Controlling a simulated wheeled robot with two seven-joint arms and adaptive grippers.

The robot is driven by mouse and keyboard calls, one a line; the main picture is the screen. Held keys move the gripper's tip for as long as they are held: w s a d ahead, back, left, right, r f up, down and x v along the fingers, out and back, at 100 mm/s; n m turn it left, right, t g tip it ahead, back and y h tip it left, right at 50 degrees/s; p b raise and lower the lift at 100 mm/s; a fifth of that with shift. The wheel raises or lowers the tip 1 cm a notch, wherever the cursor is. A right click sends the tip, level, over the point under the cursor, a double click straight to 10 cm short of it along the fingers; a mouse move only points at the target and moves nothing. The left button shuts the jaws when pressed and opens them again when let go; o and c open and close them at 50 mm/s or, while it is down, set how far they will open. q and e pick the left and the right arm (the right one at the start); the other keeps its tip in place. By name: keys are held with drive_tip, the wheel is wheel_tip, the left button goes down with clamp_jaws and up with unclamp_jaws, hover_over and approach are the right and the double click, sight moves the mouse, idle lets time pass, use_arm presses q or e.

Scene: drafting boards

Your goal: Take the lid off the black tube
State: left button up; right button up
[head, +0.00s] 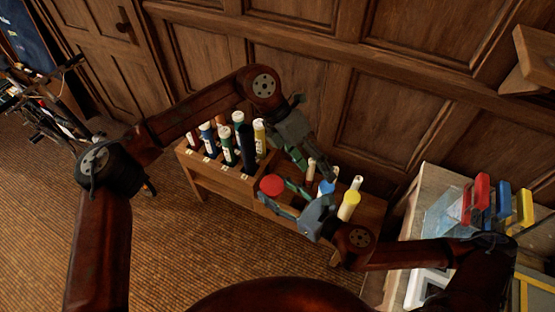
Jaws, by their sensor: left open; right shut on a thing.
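A dark, nearly black tube (247,150) stands upright in the wooden rack, among tubes with coloured bands; I cannot make out a separate lid on it. My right gripper (279,191) is shut on a red round-topped thing (271,185), seen from above, in front of the rack. Its lower part is hidden, so I cannot tell whether it is a lid alone or a capped tube. My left gripper (316,168) is open and points down, to the right of the dark tube and above the right part of the stand, close to a pale tube (311,166).
Several banded tubes, including a green one (227,150) and a yellow one (259,133), crowd the rack's left part. A blue tube (327,187) and a yellow-banded tube (349,206) stand at right. A side table (434,181) holds coloured-handled things. The wall is close behind.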

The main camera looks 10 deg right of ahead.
sight(275, 185)
use_arm(q)
drive_tip(key=a+r+m+t+y, duration=0.1)
drive_tip(key=a+r+t+y, duration=0.4)
drive_tip(key=a, duration=0.4)
drive_tip(key=shift+y, duration=0.6)
drive_tip(key=f, duration=0.4)
drive_tip(key=w+f, duration=0.1)
drive_tip(key=f, duration=0.3)
drive_tip(key=a+f, duration=0.1)
drive_tip(key=f, duration=0.3)
drive_tip(key=shift+w+f, duration=0.15)
drive_tip(key=shift+f, duration=0.05)
drive_tip(key=shift+c, duration=0.3)
drive_tip(key=shift+d+m, duration=0.1)
drive_tip(key=shift+m, duration=0.2)
drive_tip(key=c, duration=1.1)
drive_tip(key=shift+c, duration=0.4)
use_arm(e)
drive_tip(key=o, duration=1.4)
drive_tip(key=shift+c, duration=0.2)
drive_tip(key=shift+d, duration=0.1)
